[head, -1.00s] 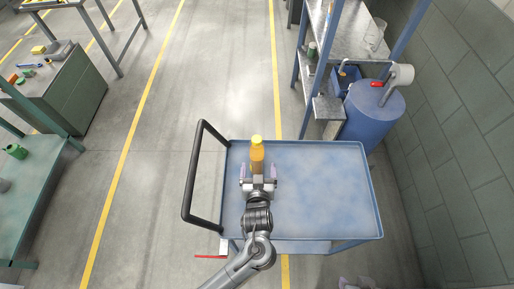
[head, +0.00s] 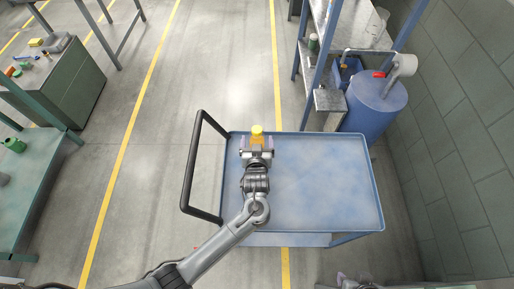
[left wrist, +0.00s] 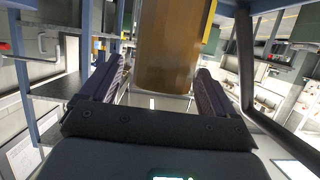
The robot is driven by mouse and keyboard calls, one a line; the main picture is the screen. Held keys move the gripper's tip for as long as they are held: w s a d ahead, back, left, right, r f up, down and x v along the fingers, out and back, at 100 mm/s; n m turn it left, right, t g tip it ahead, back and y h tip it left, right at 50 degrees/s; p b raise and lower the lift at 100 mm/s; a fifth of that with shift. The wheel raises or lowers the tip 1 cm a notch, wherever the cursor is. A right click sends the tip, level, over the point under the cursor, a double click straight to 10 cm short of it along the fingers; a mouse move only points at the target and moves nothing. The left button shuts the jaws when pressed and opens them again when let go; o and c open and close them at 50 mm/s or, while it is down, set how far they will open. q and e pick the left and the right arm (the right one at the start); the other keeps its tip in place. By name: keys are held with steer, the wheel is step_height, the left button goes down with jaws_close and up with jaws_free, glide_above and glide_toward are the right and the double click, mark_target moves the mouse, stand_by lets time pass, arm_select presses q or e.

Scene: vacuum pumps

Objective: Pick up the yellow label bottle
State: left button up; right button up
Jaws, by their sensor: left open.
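The bottle (head: 257,131) with a yellow cap stands upright near the far left of the blue cart top (head: 320,190). My left gripper (head: 257,145) reaches it from the near side and hides most of its body. In the left wrist view the bottle's amber-brown body (left wrist: 166,50) fills the upper middle, between the two fingers of my left gripper (left wrist: 158,85). The fingers are open, with a gap visible on the bottle's right; contact on the left side is hard to tell.
The cart's black handle (head: 190,170) rises at its left side. A blue drum (head: 376,105) and a shelf rack stand behind the cart, and a block wall (head: 460,110) is on the right. The rest of the cart top is clear.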

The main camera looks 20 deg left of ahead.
arm_select(q)
steer(key=c, duration=1.4)
